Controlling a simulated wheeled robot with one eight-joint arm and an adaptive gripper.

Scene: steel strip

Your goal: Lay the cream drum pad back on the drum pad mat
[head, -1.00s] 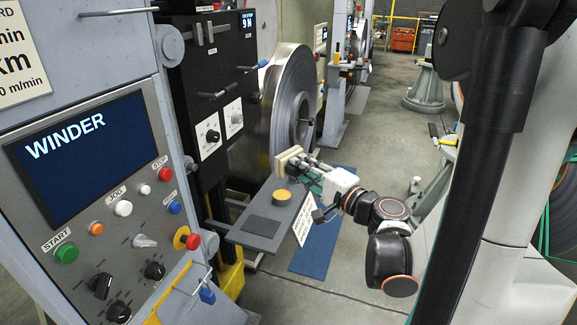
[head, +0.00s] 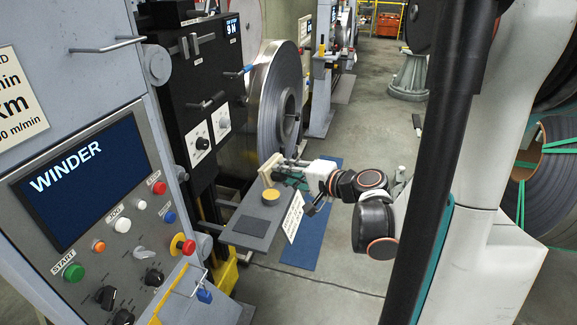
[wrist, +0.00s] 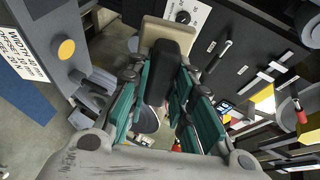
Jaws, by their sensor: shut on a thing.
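The cream drum pad (head: 270,168) is in my gripper (head: 284,171), held tilted in the air just beyond the far end of the grey shelf. In the wrist view the cream pad (wrist: 170,32) lies past the fingertips, and its dark block (wrist: 168,68) is between the teal fingers of my gripper (wrist: 165,85). The drum pad mat, which appears to be the dark square (head: 251,226), lies bare at the near end of the shelf, apart from the pad. The wrist view does not clearly show this square.
A yellow round piece (head: 271,195) sits on the grey shelf (head: 228,237) between the dark square and my gripper. A white label card (head: 293,215) hangs at the shelf's right edge. The steel coil (head: 277,105) and black control panel (head: 185,95) stand close behind.

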